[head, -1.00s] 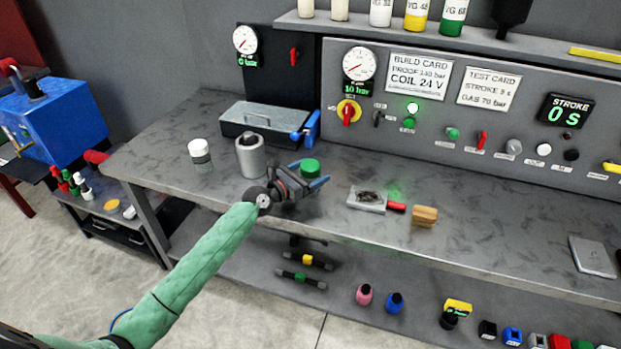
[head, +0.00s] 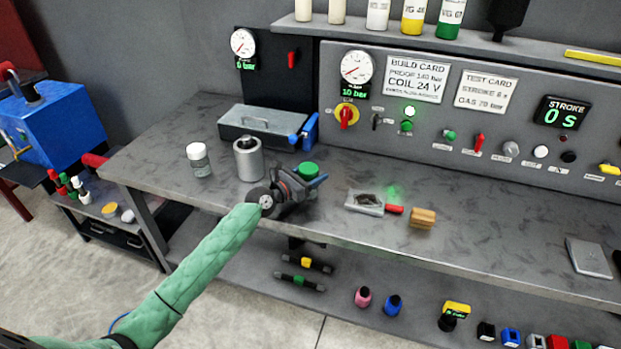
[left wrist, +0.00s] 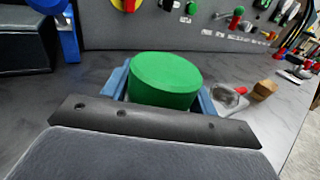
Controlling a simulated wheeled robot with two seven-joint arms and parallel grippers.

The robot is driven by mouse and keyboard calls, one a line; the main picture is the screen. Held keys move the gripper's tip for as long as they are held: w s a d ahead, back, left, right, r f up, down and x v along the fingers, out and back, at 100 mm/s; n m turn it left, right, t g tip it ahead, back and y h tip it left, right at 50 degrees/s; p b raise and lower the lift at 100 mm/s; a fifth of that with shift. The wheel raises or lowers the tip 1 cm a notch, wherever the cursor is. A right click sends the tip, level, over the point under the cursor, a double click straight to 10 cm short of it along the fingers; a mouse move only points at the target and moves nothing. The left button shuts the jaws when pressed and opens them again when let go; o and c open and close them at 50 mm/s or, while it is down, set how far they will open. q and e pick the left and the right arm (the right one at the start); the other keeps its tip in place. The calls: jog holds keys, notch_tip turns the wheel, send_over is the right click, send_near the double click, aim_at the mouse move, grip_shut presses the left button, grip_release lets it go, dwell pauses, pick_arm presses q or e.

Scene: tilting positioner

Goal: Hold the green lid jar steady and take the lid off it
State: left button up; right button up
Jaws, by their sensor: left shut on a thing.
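The green lid (head: 309,169) of the jar shows at my left gripper (head: 312,182), over the middle of the bench. In the left wrist view the green lid (left wrist: 165,80) fills the space between the two blue fingers (left wrist: 163,92), seen from above. My left gripper is shut on the jar, with a finger on each side. The jar's body is hidden below the lid and behind the gripper. The lid sits on top and looks upright. My right gripper is in neither view.
A grey metal cylinder (head: 248,160) and a white-capped jar (head: 198,160) stand left of the gripper. The right bench is mostly clear.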

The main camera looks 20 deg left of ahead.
aim_at(314, 167)
pick_arm(q)
jog(key=r, duration=0.4)
jog(key=shift+s+d+r, duration=0.2)
jog(key=shift+d, duration=0.2)
jog(key=s+d+r+b, duration=0.1)
jog(key=s+d+r, duration=0.5)
jog(key=d, duration=0.3)
jog(key=shift+r, duration=0.25)
jog(key=o, duration=0.5)
jog(key=c, duration=0.9)
jog(key=shift+o, duration=0.2)
jog(key=shift+n+t+y, duration=0.3)
jog(key=shift+y, duration=0.1)
jog(key=s+a+f, duration=0.2)
jog(key=f, duration=0.1)
jog(key=s+a+f, duration=0.5)
jog(key=f, duration=0.1)
jog(key=shift+s+a+f, duration=0.2)
jog(key=shift+a, duration=0.2)
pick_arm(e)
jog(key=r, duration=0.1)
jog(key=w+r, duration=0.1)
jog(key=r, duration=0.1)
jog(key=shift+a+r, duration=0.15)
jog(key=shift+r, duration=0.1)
